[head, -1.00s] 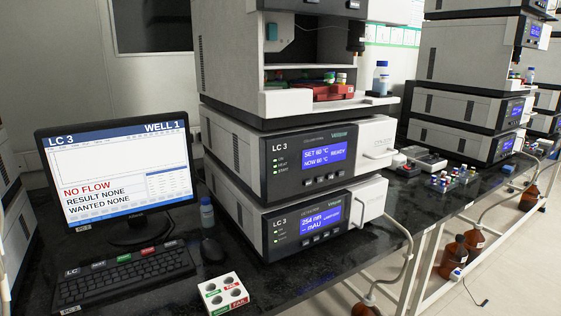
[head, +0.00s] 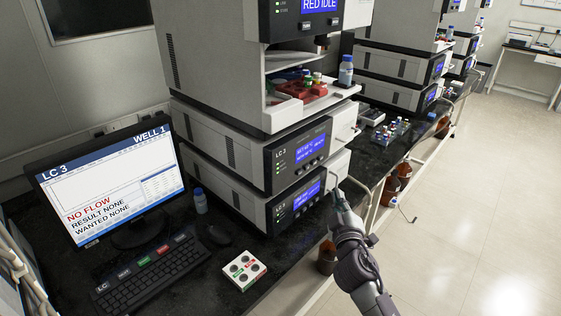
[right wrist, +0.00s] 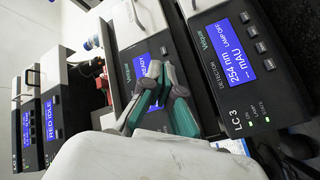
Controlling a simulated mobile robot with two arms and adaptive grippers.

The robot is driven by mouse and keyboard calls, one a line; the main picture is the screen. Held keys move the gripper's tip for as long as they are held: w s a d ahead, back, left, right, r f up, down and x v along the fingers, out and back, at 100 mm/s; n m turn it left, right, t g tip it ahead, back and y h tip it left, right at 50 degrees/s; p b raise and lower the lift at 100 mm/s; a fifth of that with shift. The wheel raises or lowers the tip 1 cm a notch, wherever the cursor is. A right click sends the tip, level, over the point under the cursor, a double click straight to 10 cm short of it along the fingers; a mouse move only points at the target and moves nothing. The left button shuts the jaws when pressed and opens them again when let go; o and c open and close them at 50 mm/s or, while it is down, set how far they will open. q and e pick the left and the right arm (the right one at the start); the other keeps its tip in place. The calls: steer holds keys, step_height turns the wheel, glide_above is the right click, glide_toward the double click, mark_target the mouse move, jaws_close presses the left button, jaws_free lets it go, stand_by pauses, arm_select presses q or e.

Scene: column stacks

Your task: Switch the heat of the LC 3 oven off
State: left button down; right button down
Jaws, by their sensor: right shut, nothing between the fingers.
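The LC 3 oven (head: 296,158) is the upper of two dark-fronted units below the tray compartment. Its blue screen (head: 308,150) is lit, with small buttons below and small lights at left; its text is too small to read surely now. In the right wrist view the oven's screen (right wrist: 150,80) is partly hidden by my gripper. My right gripper (head: 333,183) is shut and empty, in front of the right end of the detector. Its green-padded fingers (right wrist: 166,78) point towards the oven front in the wrist view; I cannot tell contact. My left gripper is out of view.
The LC 3 detector (head: 296,203) sits directly below the oven; its screen (right wrist: 240,68) reads 254 nm, lamp off. A red tray (head: 308,90) and bottle (head: 346,72) are above. Brown bottles are below right.

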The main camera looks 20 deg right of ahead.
mark_target(300, 172)
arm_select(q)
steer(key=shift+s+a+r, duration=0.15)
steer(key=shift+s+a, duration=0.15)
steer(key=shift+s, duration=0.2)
arm_select(e)
steer(key=shift+w+a+r, duration=0.1)
steer(key=shift+w+r, duration=0.15)
steer(key=shift+r, duration=0.2)
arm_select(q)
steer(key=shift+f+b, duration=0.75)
arm_select(e)
steer(key=shift+w+a, duration=0.6)
steer(key=shift+w, duration=0.75)
steer(key=shift+w+a, duration=0.55)
steer(key=shift+w, duration=0.85)
steer(key=shift+w+a, duration=0.6)
steer(key=shift+w, duration=0.75)
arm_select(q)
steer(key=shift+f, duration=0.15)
arm_select(e)
steer(key=shift+w, duration=0.15)
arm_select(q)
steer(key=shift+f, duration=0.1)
arm_select(e)
steer(key=shift+w+a, duration=0.15)
steer(key=shift+w, duration=0.1)
